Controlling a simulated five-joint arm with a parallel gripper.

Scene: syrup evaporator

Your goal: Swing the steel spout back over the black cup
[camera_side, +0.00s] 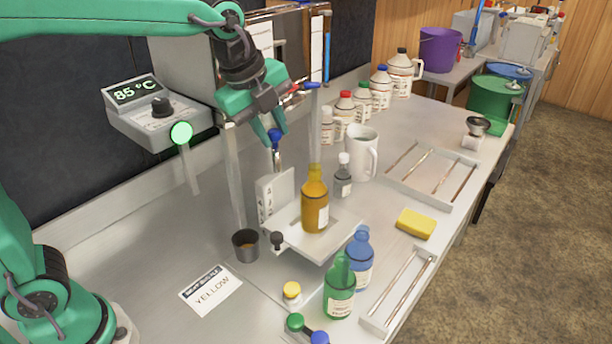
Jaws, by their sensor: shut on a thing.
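The steel spout (277,157) hangs as a short tube below my gripper (273,130), with a blue part at its top. My gripper is shut on the spout at this blue part; the fingers partly hide it. The black cup (245,247) stands on the bench, lower and to the left of the spout, with a little amber liquid inside. An amber-filled bottle (315,205) stands upright on a white platform (293,236), lower and to the right of the spout. The spout's tip appears between cup and bottle in the picture; its exact height over them I cannot tell.
A white upright block (275,195) stands beside the platform. Green (339,290) and blue (360,260) bottles stand in front. A white mug (362,155) is behind. A control box (155,110) reads 85 °C. A card (211,290) reads YELLOW.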

